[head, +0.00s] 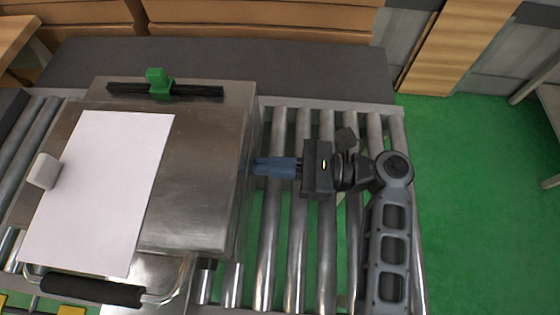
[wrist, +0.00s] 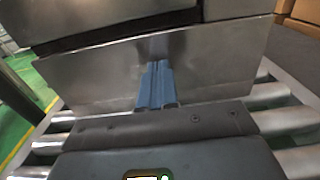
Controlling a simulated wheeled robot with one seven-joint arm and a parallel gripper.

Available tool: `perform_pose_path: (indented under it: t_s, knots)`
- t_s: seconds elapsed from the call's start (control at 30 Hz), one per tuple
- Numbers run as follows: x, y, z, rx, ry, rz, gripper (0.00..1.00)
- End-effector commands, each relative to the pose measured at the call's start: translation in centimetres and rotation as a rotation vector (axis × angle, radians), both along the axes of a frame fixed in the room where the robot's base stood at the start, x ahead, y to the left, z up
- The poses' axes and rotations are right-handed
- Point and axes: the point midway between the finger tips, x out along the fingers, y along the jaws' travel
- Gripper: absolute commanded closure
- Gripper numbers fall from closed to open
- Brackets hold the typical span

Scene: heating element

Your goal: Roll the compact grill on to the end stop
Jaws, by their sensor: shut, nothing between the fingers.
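The compact grill (head: 205,165) is a metal box on the roller conveyor, left of centre in the head view. A white sheet (head: 95,190) lies on its lid, and a black handle (head: 92,290) sticks out at its near edge. My gripper (head: 258,167) is at the grill's right side, with its blue fingers shut and empty. The fingertips are at the side wall and look to be touching it. In the wrist view the grill's metal wall (wrist: 85,75) fills the middle, with the blue fingers (wrist: 156,80) against it. I cannot make out the end stop.
Bare rollers (head: 296,240) lie right of the grill, under my arm. A dark grey surface (head: 300,72) runs behind the conveyor. Green floor (head: 470,200) is free to the right. A grey knob (head: 44,171) and a green clip (head: 158,82) sit on the grill.

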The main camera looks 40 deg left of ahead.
Motion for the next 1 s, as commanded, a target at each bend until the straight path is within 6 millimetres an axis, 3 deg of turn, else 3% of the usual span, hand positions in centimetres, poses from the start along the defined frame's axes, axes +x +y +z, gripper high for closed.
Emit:
perform_pose_path:
  t_s: [0.47, 0.67, 1.0]
  knots:
    - [-0.7, 1.0, 0.2, -0.001, 0.002, 0.003, 1.00]
    - [-2.7, 4.1, 0.4, -0.002, 0.002, 0.006, 1.00]
    - [-7.6, 12.0, 0.1, -0.002, 0.000, 0.008, 1.00]
